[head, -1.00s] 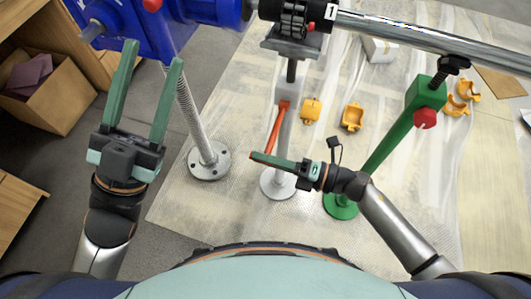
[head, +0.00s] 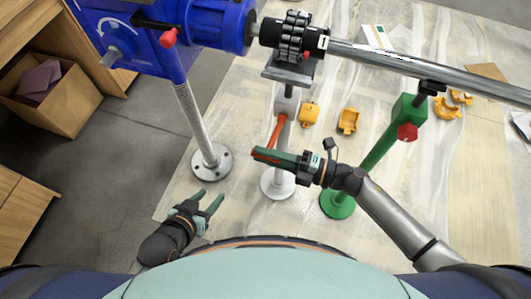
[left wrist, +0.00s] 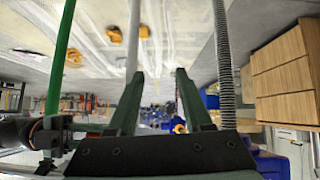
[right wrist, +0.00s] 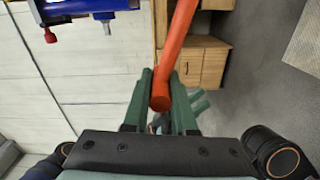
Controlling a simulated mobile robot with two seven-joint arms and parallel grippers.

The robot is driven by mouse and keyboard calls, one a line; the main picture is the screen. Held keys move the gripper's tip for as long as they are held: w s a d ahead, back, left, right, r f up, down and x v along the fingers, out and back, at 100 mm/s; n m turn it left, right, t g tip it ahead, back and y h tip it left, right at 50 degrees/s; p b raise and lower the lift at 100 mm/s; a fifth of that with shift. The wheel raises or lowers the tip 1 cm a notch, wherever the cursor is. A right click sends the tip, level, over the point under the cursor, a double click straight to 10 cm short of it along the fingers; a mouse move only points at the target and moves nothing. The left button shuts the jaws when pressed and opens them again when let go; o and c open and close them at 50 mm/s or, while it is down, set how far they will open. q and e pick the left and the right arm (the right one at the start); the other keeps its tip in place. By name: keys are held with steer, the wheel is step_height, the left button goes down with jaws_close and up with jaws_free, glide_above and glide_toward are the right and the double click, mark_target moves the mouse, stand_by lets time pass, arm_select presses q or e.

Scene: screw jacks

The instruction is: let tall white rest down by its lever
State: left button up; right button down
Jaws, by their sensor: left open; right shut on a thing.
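The tall white rest (head: 282,160) stands upright on its round white base in the middle of the head view, under the shaft's black coupling. Its orange-red lever (head: 276,130) slants down from the post. My right gripper (head: 257,152) is shut on the lever's lower end. In the right wrist view the lever (right wrist: 176,50) runs between the fingers (right wrist: 163,88). My left gripper (head: 215,198) is open and empty, low at the lower left, apart from the rest. Its open fingers also show in the left wrist view (left wrist: 160,75).
A blue machine (head: 160,35) stands at the upper left on a threaded post. A steel shaft (head: 430,68) crosses the top right. A green rest (head: 375,155) stands right. Yellow parts (head: 348,120) lie on the sheeted floor. A cardboard box (head: 50,95) is far left.

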mark_target(273, 138)
steer(key=shift+w+d+r+m+p, duration=0.1)
steer(key=shift+w+r+m+p, duration=0.1)
steer(key=shift+r+p, duration=0.25)
steer(key=shift+w+r+m+p, duration=0.15)
steer(key=shift+r+m+p, duration=0.1)
steer(key=shift+r, duration=0.35)
steer(key=r+m+p, duration=0.1)
steer(key=w+r+m+p, duration=0.1)
steer(key=p, duration=0.1)
steer(key=w+r+m+p, duration=0.1)
steer(key=r, duration=0.1)
steer(key=shift+w+d+m+p, duration=0.15)
steer(key=shift+d+m+p, duration=0.1)
steer(key=shift+d+p, duration=0.1)
steer(key=shift+w+d+r+m+p, duration=0.2)
steer(key=shift+w+r+m+p, duration=0.2)
steer(key=shift+w+r+m, duration=0.15)
steer(key=shift+w+d+r+m+p, duration=0.15)
steer(key=shift+w+r+m+p, duration=0.25)
steer(key=shift+w+m, duration=0.2)
steer(key=shift+w+d+r+m, duration=0.2)
steer(key=shift+w+r+m, duration=0.15)
steer(key=shift+w+m, duration=0.25)
steer(key=shift+w+d+r+p, duration=0.15)
steer(key=shift+w+r, duration=0.05)
steer(key=shift+w, duration=0.2)
steer(key=shift+w+d+r+p, duration=0.15)
steer(key=shift+w+r, duration=0.05)
steer(key=shift+w, duration=0.2)
